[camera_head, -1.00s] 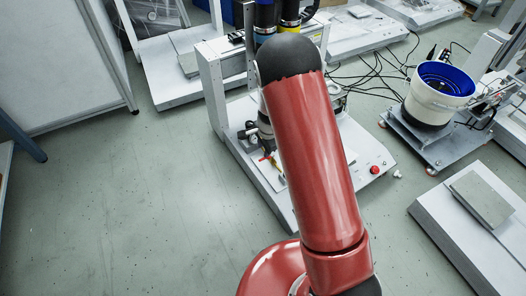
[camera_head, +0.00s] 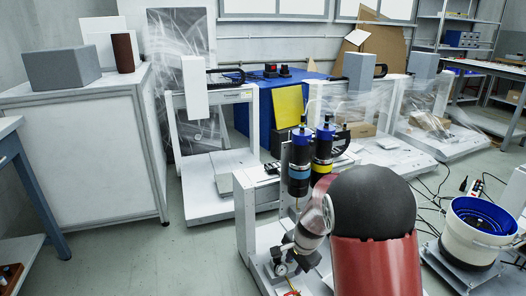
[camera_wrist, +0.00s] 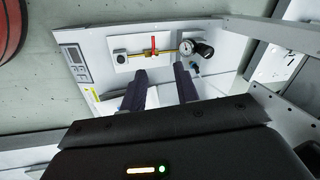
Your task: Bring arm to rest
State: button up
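My gripper (camera_wrist: 161,84) shows in the wrist view with its two dark fingers apart and nothing between them. They are over the white base plate (camera_wrist: 118,44) of the gantry screwdriver station, near a pressure gauge (camera_wrist: 187,47) and a red-handled valve (camera_wrist: 154,45). Whether the fingers touch anything is unclear. In the head view my red arm with its black cap covers the lower right, and my gripper is hidden. The gantry screwdriver (camera_head: 299,165), with dark cylinders and blue tops, stands just left of the arm on a white frame (camera_head: 245,220).
A white cabinet (camera_head: 85,150) stands at the left. Other white gantry stations (camera_head: 205,195) stand behind. A bowl feeder (camera_head: 470,240) with a blue inside and loose cables are at the right.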

jog(key=s+d+r+n+t+p, duration=0.1)
jog(key=s+r+n, duration=0.2)
jog(key=s+r, duration=0.5)
jog(key=s+d+r+n+p, duration=0.1)
jog(key=s+r+n+p, duration=0.3)
jog(key=r, duration=0.8)
jog(key=s+d+r+n+t, duration=0.1)
jog(key=s+r+n, duration=0.1)
jog(key=s, duration=0.5)
jog(key=s+d+r+n+h, duration=0.1)
jog(key=s+d+r, duration=0.1)
jog(key=s+r, duration=0.3)
jog(key=s, duration=0.3)
jog(key=shift+s+d+r+n+t+h, duration=0.15)
jog(key=shift+s+d+n+t+h, duration=0.15)
jog(key=shift+n+t, duration=0.1)
jog(key=shift+c, duration=0.2)
